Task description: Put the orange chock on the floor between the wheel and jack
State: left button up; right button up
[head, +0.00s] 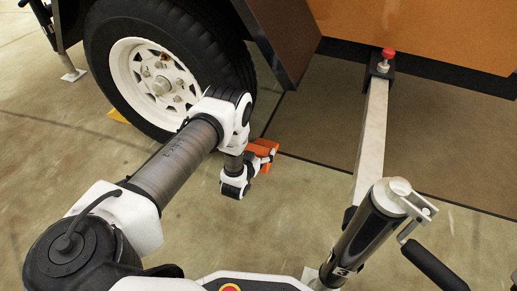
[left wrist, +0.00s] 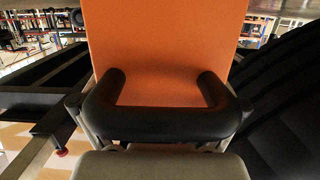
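The orange chock (head: 264,151) is at the tip of my left arm, just right of the tyre. My left gripper (head: 262,160) appears shut on its black handle (left wrist: 160,122); the fingers are partly hidden. In the left wrist view the chock's orange face (left wrist: 165,50) fills the middle. The wheel (head: 160,75) has a black tyre and white rim. The jack (head: 362,240), a dark cylinder with a crank, stands at the end of a grey beam to the right. I cannot tell whether the chock touches the floor. My right gripper is not in view.
A grey beam (head: 371,125) with a red knob (head: 388,53) runs out from under the orange trailer body (head: 430,25). A yellow object (head: 117,115) lies at the tyre's left side. A support foot (head: 74,75) stands further left. Floor between wheel and beam is clear.

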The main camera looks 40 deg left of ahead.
pick_arm(q)
jog(key=shift+r, duration=0.15)
jog(key=p+v, duration=0.4)
jog(key=v, duration=0.1)
jog(key=shift+r, duration=0.4)
jog(key=s+d+r+g+h+p, duration=0.1)
jog(key=s+d+g, duration=0.3)
jog(key=s, duration=0.6)
jog(key=s+d+r+m+g+h+p, duration=0.1)
jog(key=s+d+g, duration=0.4)
jog(key=s, duration=0.5)
jog(key=s+d+r+m+g+h+p, duration=0.1)
jog(key=s+d+r+g+p, duration=0.1)
jog(key=s+g, duration=0.4)
jog(key=s+d+r, duration=0.1)
jog(key=s+d, duration=0.1)
jog(key=s, duration=0.3)
jog(key=shift+d+h, duration=0.25)
jog(key=shift+h, duration=0.15)
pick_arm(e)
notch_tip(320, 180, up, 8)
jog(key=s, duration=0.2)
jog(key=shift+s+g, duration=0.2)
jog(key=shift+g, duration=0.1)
